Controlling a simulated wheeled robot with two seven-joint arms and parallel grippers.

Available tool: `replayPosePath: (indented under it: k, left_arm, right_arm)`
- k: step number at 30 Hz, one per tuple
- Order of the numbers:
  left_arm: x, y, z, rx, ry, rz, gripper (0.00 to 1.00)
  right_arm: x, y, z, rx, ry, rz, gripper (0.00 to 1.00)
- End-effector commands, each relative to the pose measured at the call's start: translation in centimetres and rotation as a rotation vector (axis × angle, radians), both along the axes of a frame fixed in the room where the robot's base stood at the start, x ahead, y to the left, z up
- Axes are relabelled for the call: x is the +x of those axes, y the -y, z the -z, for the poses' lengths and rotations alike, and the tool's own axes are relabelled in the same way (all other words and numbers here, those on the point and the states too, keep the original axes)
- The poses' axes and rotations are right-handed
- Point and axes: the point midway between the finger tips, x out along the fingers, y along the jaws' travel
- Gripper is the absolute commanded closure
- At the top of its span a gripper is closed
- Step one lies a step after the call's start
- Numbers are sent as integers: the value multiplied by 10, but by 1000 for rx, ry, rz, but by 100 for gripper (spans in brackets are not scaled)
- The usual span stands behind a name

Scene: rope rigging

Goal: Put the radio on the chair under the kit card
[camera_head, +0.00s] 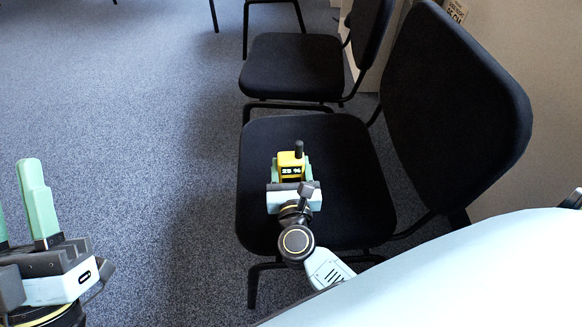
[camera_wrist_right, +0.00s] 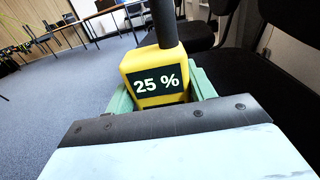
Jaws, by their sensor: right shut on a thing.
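The yellow radio (camera_head: 291,162) has a black antenna and a dark display. In the right wrist view the radio (camera_wrist_right: 150,62) shows "25 %" on its face. My right gripper (camera_head: 291,166) is shut on it, with a green finger on each side. The radio is over the seat of the nearest black chair (camera_head: 345,165); I cannot tell whether it touches the seat. A pale card with print (camera_head: 456,9) is on the wall behind this chair, cut by the top edge and only partly readable. My left gripper (camera_head: 16,192) is at the lower left, open and empty.
A second black chair (camera_head: 290,65) stands behind the nearest one. The near chair's tall backrest (camera_head: 450,95) rises on the right, beside the wall (camera_head: 535,100). Blue-grey carpet (camera_head: 130,110) is clear on the left. Tables (camera_wrist_right: 105,10) show far off in the wrist view.

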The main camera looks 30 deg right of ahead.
Motion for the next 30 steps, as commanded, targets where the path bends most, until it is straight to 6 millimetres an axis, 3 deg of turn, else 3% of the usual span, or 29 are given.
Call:
replayPosePath:
  k: [4,5,10,23,30]
  left_arm:
    - [-3,-1,0,-12,37,-1,64]
    - [-4,-1,-1,-13,44,0,64]
    - [-4,-1,-1,-12,39,-2,64]
    - [1,0,-2,1,-9,2,64]
    - [9,3,5,32,-107,2,64]
  right_arm:
    - [0,0,3,0,2,0,77]
    - [0,0,4,0,0,0,44]
    - [0,0,3,0,0,0,24]
    - [0,0,-2,0,0,0,24]
    - [-51,-21,0,0,-5,-2,24]
